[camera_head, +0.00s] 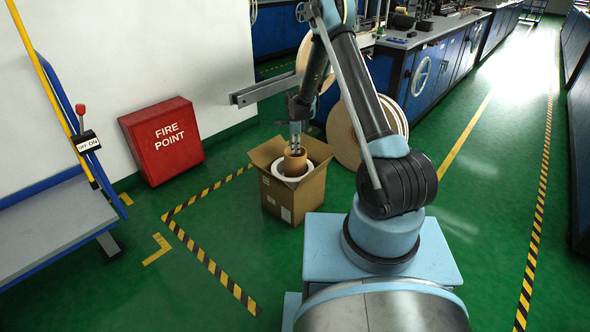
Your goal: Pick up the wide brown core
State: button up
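A wide brown core (295,165) stands upright in an open cardboard box (308,196) on the floor. A white ring (281,175) lies around or below it in the box. My gripper (295,148) points straight down, with its fingertips at the core's top opening. The picture is too small to tell whether the fingers touch the core or are open or shut. The lower part of the core is hidden by the ring and the box wall.
A metal rail (257,92) juts out behind my gripper. Large tan discs (345,140) lean behind the box to the right. A red fire point box (163,140) stands by the wall at left. Green floor (225,215) inside the striped tape is clear.

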send_over(296, 165)
notch_tip(296, 165, down, 7)
jog(key=f, duration=0.4)
jog(key=shift+w+a+f, duration=0.1)
jog(key=shift+w+f, duration=0.1)
jog(key=shift+f, duration=0.6)
grip_shut()
